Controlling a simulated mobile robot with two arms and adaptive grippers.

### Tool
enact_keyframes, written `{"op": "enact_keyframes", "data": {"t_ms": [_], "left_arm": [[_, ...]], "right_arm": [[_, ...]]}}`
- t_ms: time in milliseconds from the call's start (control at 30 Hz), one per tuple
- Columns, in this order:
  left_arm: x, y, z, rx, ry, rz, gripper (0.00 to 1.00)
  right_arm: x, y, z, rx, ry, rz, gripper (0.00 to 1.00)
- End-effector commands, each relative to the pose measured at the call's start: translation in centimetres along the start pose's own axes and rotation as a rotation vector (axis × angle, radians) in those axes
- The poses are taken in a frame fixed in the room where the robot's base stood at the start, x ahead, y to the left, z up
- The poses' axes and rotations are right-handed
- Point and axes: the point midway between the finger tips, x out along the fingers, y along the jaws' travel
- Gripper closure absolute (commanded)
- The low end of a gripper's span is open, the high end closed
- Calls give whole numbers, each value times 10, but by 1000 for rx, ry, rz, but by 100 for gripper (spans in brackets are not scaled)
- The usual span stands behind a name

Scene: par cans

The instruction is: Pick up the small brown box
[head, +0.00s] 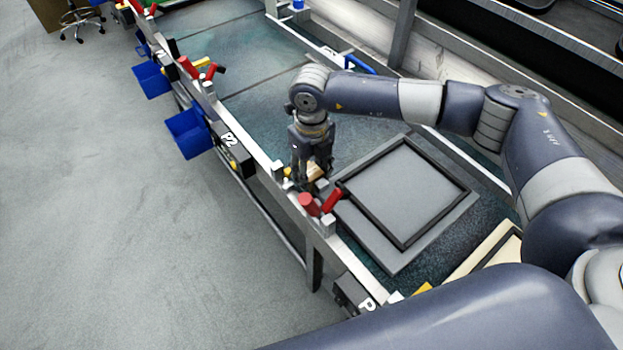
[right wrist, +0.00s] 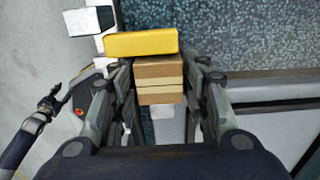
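The small brown box (right wrist: 158,82) is at the bench edge, between the two fingers of my right gripper (right wrist: 160,75) in the right wrist view. It has a lighter stripe across its face. The fingers are very close to its sides; whether they press on it is not clear. In the head view my right gripper (head: 314,172) points down over the bench edge, and only part of the box (head: 316,171) shows. My left gripper is not in the head view; a small dark gripper (right wrist: 50,102), seemingly my left one, shows over the floor in the right wrist view.
A yellow block (right wrist: 141,43) lies right beside the box. A red cylinder (head: 309,204) and a red handle (head: 332,201) stand near the gripper. A grey framed tray (head: 392,257) lies to the right. Blue bins (head: 188,134) hang on the bench's left side.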

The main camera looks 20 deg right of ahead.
Motion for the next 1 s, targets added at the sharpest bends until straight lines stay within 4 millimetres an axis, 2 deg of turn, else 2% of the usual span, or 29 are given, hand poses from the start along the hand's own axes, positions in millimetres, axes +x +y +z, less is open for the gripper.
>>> {"op": "enact_keyframes", "data": {"t_ms": [33, 100, 467, 567, 833, 1000], "left_arm": [[0, 0, 0, 0, 0, 0, 60], [0, 0, 0, 0, 0, 1, 60], [1, 2, 0, -1, 0, 3, 60], [3, 3, 0, -1, 0, 3, 60], [10, 3, 0, 0, 0, 3, 60], [12, 3, 0, 0, 0, 3, 60]], "right_arm": [[0, 0, 0, 0, 0, 0, 71], [0, 0, 0, 0, 0, 0, 87], [-6, 0, 1, 0, -2, 0, 87], [-19, 0, 1, 0, -4, 1, 87], [-73, 0, 1, -1, -6, 0, 87], [-95, 0, 1, 0, -2, 0, 87]]}}
